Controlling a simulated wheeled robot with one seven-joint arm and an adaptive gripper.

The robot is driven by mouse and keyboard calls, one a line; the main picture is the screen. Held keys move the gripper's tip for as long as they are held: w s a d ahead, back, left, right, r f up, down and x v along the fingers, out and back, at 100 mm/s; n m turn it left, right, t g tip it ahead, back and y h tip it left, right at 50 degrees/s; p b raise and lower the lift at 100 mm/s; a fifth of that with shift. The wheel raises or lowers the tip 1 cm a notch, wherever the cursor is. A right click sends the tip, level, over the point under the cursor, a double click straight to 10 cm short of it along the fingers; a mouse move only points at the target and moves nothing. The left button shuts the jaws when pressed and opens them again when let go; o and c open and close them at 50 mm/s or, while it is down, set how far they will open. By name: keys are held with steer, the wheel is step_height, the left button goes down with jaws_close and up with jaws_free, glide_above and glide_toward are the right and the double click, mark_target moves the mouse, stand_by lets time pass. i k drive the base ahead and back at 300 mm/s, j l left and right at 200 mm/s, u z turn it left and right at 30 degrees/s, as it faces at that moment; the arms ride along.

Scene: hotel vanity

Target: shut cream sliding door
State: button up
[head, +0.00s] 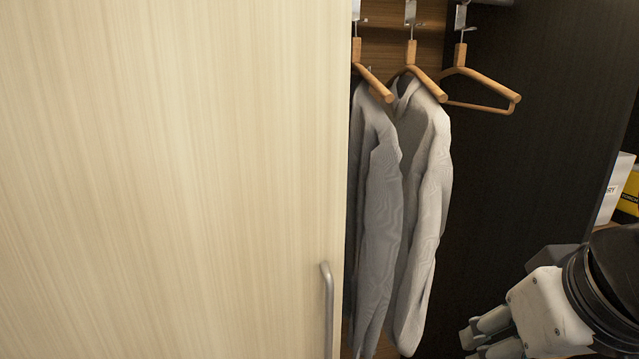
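The cream sliding door (170,170) has pale wood grain and fills the left half of the head view. Its right edge stands upright near the picture's middle, and the closet is open to the right of it. A grey metal bar handle (328,305) is fixed near that edge, low in the view; its lower end is cut off. My gripper (472,345) is at the bottom right, in front of the opening, to the right of the handle and apart from it. Its fingertips are partly cut off by the frame, and I cannot tell how far they are spread.
Inside the opening, grey garments (425,190) hang on wooden hangers, beside an empty wooden hanger (480,88). A dark panel (540,150) bounds the opening on the right. White and yellow boxes (628,190) show at the right edge.

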mark_target(173, 173)
steer(key=u, duration=1.25)
steer(key=k+j+u, duration=0.35)
steer(key=k+j, duration=0.2)
